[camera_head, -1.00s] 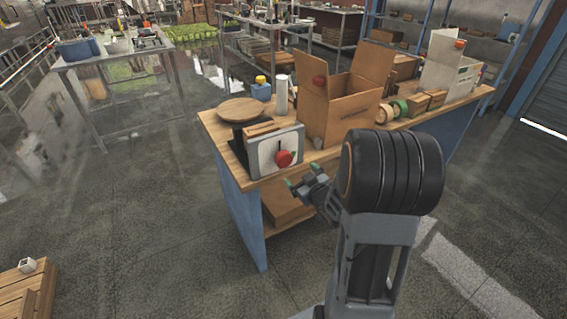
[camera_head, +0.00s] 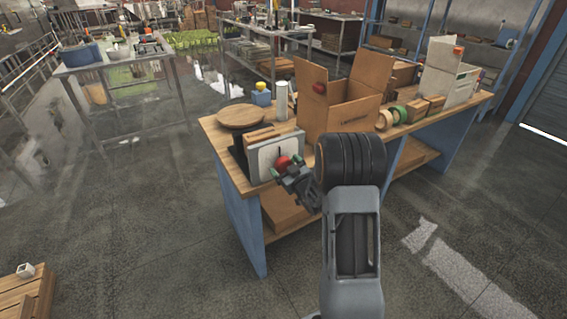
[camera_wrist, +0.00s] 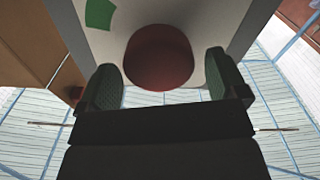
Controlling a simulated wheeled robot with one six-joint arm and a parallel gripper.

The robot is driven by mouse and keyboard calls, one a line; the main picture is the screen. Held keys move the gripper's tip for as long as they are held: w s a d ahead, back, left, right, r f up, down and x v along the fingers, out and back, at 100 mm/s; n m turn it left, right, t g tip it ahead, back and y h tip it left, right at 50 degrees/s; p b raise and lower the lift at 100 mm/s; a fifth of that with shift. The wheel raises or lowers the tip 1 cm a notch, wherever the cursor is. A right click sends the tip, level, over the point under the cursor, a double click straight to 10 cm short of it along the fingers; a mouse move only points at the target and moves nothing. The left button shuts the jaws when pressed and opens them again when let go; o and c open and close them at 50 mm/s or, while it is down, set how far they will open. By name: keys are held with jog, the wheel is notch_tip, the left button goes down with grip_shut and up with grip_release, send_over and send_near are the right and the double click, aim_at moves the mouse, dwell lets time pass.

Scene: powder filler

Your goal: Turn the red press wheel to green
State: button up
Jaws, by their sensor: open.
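The red press wheel (camera_head: 283,161) is a round red knob on the pale front plate (camera_head: 262,158) of a small press at the near left end of the workbench. In the wrist view the wheel (camera_wrist: 158,57) lies ahead of my gripper, roughly between the fingertips. A green mark (camera_wrist: 100,14) shows on the plate to the upper left of the wheel. My gripper (camera_head: 281,172) is open in front of the wheel, and its green-padded fingers (camera_wrist: 163,78) stand on either side of the wheel's lower part. I cannot tell whether they touch it. My gripper partly hides the wheel in the head view.
The workbench (camera_head: 222,140) carries a round wooden board (camera_head: 241,115) behind the press and an open cardboard box (camera_head: 340,108) to its right. Tape rolls (camera_head: 385,119) and small boxes lie further right.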

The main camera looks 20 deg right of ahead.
jog(key=shift+w+a, duration=0.15)
jog(key=shift+w, duration=1)
jog(key=c, duration=0.9)
jog(key=shift+c, duration=0.2)
